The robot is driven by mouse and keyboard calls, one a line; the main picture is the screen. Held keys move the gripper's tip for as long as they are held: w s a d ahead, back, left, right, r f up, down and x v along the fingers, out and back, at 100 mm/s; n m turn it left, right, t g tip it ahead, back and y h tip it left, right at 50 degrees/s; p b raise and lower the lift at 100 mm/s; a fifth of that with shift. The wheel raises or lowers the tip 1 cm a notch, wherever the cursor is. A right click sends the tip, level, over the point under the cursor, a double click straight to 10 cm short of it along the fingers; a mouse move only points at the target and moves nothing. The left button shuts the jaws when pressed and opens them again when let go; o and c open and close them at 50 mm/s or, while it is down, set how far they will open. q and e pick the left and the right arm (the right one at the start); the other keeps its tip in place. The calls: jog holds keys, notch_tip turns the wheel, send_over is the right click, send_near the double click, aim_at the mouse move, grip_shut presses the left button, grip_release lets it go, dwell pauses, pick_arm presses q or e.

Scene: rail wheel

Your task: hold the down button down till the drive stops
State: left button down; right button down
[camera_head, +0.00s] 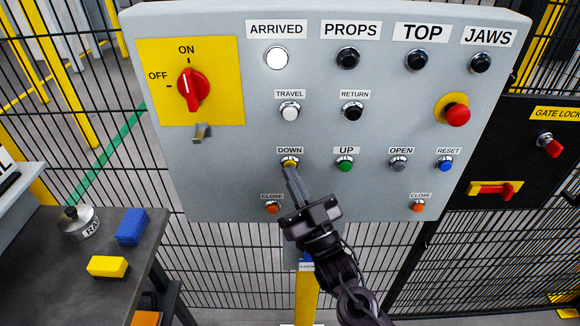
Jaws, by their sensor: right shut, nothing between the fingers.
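The grey control panel (225,150) fills the upper middle of the head view. The white ARRIVED lamp (277,58) at the top looks bright white. My left gripper is not in view.
A green UP button (345,164) is just right of the down button. An orange CLOSE button (272,208) is below it, close to my gripper. A red stop button (458,114) is at right. A dark table (60,270) with yellow and blue blocks stands at lower left.

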dwell(0.7)
jog(key=shift+s+p, duration=0.3)
jog(key=shift+s, duration=0.55)
jog(key=s+p, duration=0.1)
jog(key=s, duration=0.4)
dwell(0.4)
